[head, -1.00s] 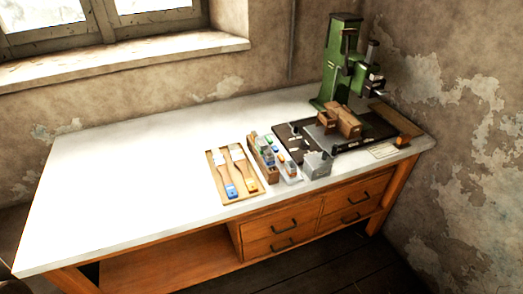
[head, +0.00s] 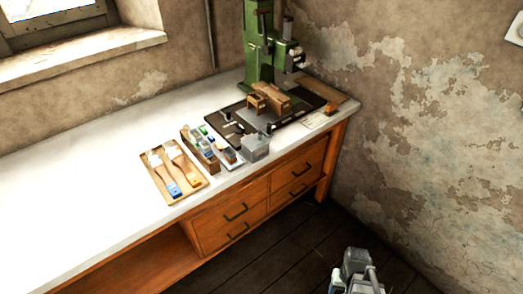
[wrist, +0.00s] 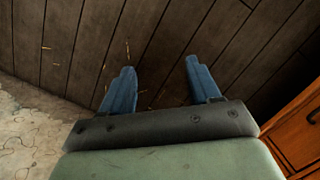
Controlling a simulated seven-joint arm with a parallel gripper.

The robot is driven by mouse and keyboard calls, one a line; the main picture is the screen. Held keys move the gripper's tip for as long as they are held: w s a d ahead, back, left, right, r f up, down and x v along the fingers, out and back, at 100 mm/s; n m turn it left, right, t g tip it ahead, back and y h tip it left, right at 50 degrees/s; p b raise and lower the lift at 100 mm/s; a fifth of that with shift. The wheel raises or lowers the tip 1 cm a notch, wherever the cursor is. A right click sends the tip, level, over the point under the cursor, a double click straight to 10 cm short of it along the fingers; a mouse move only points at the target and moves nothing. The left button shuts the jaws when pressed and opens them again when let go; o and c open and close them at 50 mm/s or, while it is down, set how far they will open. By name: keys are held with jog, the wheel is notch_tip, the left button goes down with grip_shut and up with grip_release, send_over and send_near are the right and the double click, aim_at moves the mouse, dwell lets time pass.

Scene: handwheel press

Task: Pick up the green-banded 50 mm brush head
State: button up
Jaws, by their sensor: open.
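Small pieces with coloured marks stand in a narrow wooden box (head: 198,154) and a pale tray (head: 229,158) beside it on the bench. A small green patch (head: 203,131) shows among them. The pieces are too small to tell which is the green-banded 50 mm brush head. My gripper (wrist: 159,63) shows in the wrist view with its two blue fingers apart and nothing between them. It is over the dark plank floor, away from the bench top.
Left of the box, a wooden board (head: 161,181) holds two brushes with blue and orange parts. A grey block (head: 255,148) stands right of the tray. A green press (head: 258,45) stands behind on a dark base. Drawer fronts (head: 238,212) face the floor. The bench's left side is clear.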

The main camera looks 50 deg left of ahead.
jog(key=s+a+r+n+t+y, duration=0.1)
jog(key=s+a+r+n, duration=0.1)
jog(key=a+r, duration=0.85)
jog(key=s+a+r+n+t+y, duration=0.15)
jog(key=a+r, duration=0.45)
jog(key=a, duration=1)
jog(key=s+a+r+n+y, duration=0.2)
jog(key=s+a+r, duration=0.1)
jog(key=a+r, duration=0.8)
jog(key=s+a+r+n+y, duration=0.1)
jog(key=s+a+r, duration=0.3)
jog(key=a+r, duration=0.55)
jog(key=s+a+r+n+y, duration=0.2)
jog(key=s+a+r, duration=0.1)
jog(key=a+r, duration=0.6)
jog(key=n+h, duration=0.2)
send_over(195, 135)
jog(key=d, duration=0.3)
jog(key=shift+g, duration=0.35)
jog(key=f, duration=0.4)
jog(key=shift+w+d+f, duration=0.15)
jog(key=shift+w+f, duration=0.1)
jog(key=shift+s+a+f, duration=0.1)
jog(key=shift+a+f, duration=0.35)
jog(key=shift+f, duration=0.1)
jog(key=shift+a+x, duration=0.25)
jog(key=shift+x, duration=1.7)
jog(key=shift+s+r, duration=0.1)
jog(key=shift+s, duration=0.05)
